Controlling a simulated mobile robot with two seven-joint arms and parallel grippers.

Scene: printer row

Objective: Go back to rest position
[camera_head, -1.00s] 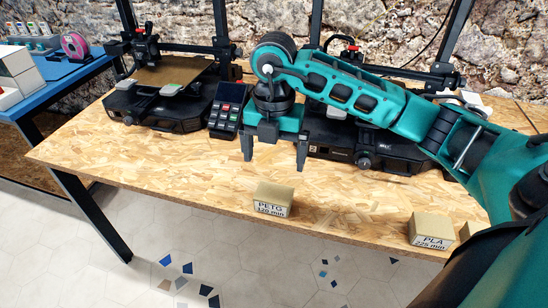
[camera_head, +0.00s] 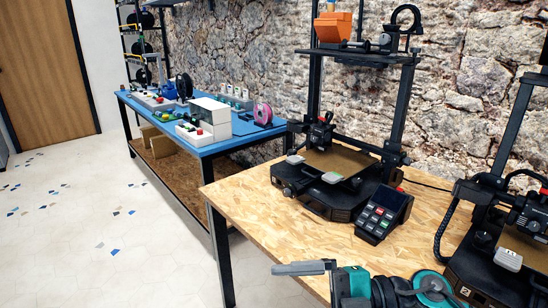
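My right gripper (camera_head: 300,268) shows at the bottom edge, right of the middle. It is teal and black, and a grey finger points left over the near edge of the wooden table (camera_head: 262,214). Only one finger is clear; the rest of the gripper is cut off by the picture's edge, so its opening cannot be told. No object shows at the visible finger. My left gripper is not in view.
A 3D printer (camera_head: 325,205) and a keypad terminal (camera_head: 384,213) stand on the wooden table. A second printer (camera_head: 500,240) stands at right. A blue table (camera_head: 222,146) with small devices is beyond. The tiled floor (camera_head: 80,220) at left is clear.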

